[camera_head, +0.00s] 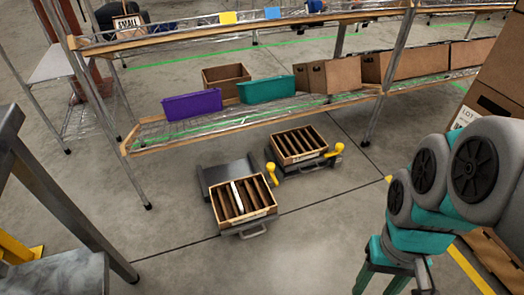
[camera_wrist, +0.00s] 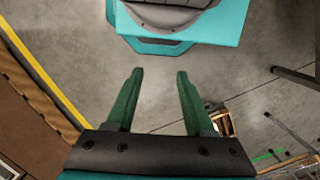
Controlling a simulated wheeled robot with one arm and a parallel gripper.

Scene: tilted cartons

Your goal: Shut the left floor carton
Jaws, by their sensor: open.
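The left floor carton (camera_head: 244,204) is a tan open-topped box with dark dividers and one white strip inside. It sits tilted toward me at the front of a dark grey base (camera_head: 225,172), with a grey handle (camera_head: 253,232) below its front and a yellow knob (camera_head: 271,172) by the base. My gripper (camera_head: 383,285) is at the lower right in the head view, well apart from the carton. In the wrist view my gripper (camera_wrist: 158,72) has its two green fingers spread with nothing between them. Part of a tan carton (camera_wrist: 224,123) shows beyond the right finger; I cannot tell which.
A similar right floor carton (camera_head: 298,145) stands behind to the right on its own base, with a yellow knob (camera_head: 339,148). A wire shelf rack (camera_head: 250,122) with purple, teal and brown bins stands behind. A metal table (camera_head: 55,275) is at left. The floor between carton and gripper is clear.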

